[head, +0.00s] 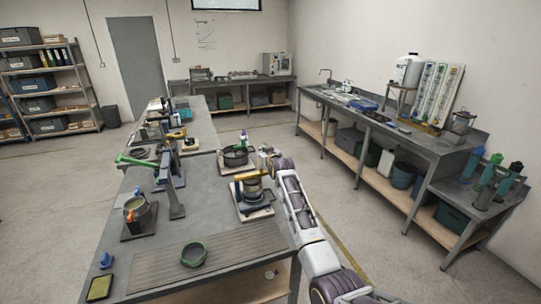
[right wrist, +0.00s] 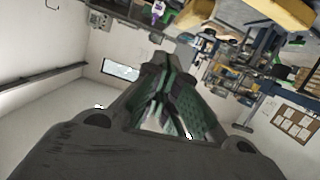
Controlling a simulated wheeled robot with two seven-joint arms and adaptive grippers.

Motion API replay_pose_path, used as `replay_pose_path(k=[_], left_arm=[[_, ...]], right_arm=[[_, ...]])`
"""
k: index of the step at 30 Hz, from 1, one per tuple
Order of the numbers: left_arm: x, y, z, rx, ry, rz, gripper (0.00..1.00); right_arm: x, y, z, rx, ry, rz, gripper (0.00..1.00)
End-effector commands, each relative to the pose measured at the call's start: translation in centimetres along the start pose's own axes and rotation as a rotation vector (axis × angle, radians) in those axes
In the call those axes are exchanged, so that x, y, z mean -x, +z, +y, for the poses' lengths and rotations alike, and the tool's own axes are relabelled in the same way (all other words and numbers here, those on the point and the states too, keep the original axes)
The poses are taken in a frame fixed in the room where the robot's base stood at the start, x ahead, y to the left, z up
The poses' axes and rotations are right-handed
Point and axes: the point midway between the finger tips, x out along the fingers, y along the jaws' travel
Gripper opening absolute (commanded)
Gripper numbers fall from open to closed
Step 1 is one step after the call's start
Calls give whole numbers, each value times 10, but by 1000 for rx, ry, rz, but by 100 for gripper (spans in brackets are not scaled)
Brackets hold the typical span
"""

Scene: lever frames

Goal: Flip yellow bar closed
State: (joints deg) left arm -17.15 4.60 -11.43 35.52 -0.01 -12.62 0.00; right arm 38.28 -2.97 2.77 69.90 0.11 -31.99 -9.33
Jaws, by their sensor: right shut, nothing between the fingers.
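The yellow bar (head: 248,176) lies across the top of a dark round fixture on a pale base plate (head: 256,214), near the right edge of the workbench. Its exact tilt is too small to tell. My right gripper (head: 267,152) is just behind and to the right of the bar, and appears apart from it. In the right wrist view its dark fingers (right wrist: 168,92) are shut and empty. A large yellow piece (right wrist: 290,12) shows at the top right there; I cannot tell if it is the same bar. My left gripper is not in view.
A dark round pan-like fixture (head: 236,156) stands behind the yellow bar. A post with a green bar (head: 136,162) and a pot (head: 138,214) stand to the left. A green ring (head: 194,254) lies on the ribbed mat (head: 150,262).

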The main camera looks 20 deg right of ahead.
Motion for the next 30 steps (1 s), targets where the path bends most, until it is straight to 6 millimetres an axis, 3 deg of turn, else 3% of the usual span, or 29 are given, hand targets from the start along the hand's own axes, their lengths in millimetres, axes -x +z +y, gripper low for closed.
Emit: replay_pose_path(k=[4, 30], left_arm=[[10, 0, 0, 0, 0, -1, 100], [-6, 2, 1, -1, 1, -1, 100]], right_arm=[[2, -12, 2, 0, 0, 1, 0], [61, -8, 3, 0, 1, 2, 0]])
